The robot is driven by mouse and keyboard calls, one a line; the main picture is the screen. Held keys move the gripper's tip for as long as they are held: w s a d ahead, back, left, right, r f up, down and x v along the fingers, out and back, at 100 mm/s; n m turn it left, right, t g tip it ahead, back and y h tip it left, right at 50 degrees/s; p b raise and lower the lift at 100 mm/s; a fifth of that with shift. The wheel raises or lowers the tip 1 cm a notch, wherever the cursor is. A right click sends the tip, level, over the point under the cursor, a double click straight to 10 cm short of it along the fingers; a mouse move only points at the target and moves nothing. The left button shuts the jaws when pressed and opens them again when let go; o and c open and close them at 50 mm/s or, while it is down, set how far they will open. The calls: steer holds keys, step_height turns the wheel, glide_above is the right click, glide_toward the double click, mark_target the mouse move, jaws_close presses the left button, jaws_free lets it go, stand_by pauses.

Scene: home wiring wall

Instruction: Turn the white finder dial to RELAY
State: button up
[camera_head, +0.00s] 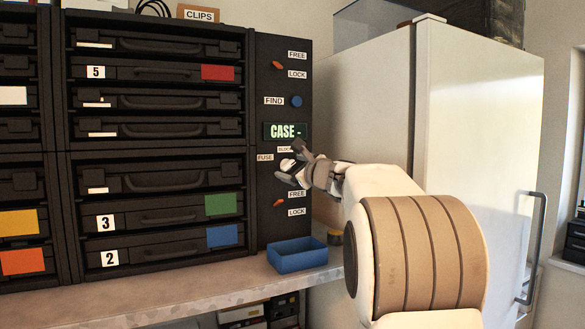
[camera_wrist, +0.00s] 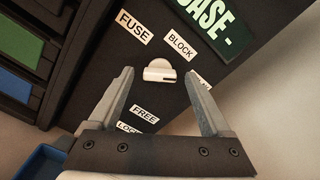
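The white finder dial (camera_wrist: 159,71) is on the dark panel, under the FUSE label (camera_wrist: 134,27) and the BLOCK label (camera_wrist: 182,45). A third label at its right, partly hidden by my right finger, shows only its last letters. A dark mark shows on the dial's lower right side; I cannot tell which label it points to. My gripper (camera_wrist: 160,76) is open, with one fingertip on each side of the dial in the wrist view and gaps between. In the head view my gripper (camera_head: 294,163) is at the panel and the dial (camera_head: 287,165) shows small between its fingers.
A lit display (camera_head: 285,131) reads "CASE -" above the dial. A blue FIND button (camera_head: 296,101) and orange FREE/LOCK levers (camera_head: 277,65) are on the same panel. A blue tray (camera_head: 297,254) sits on the shelf below. Black cases fill the rack at left; a white cabinet (camera_head: 480,130) stands at right.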

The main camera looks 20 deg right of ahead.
steer(key=shift+s, duration=0.1)
steer(key=s+b, duration=0.3)
steer(key=s, duration=1.4)
steer(key=shift+s+d+b, duration=0.15)
steer(key=shift+d+b, duration=0.15)
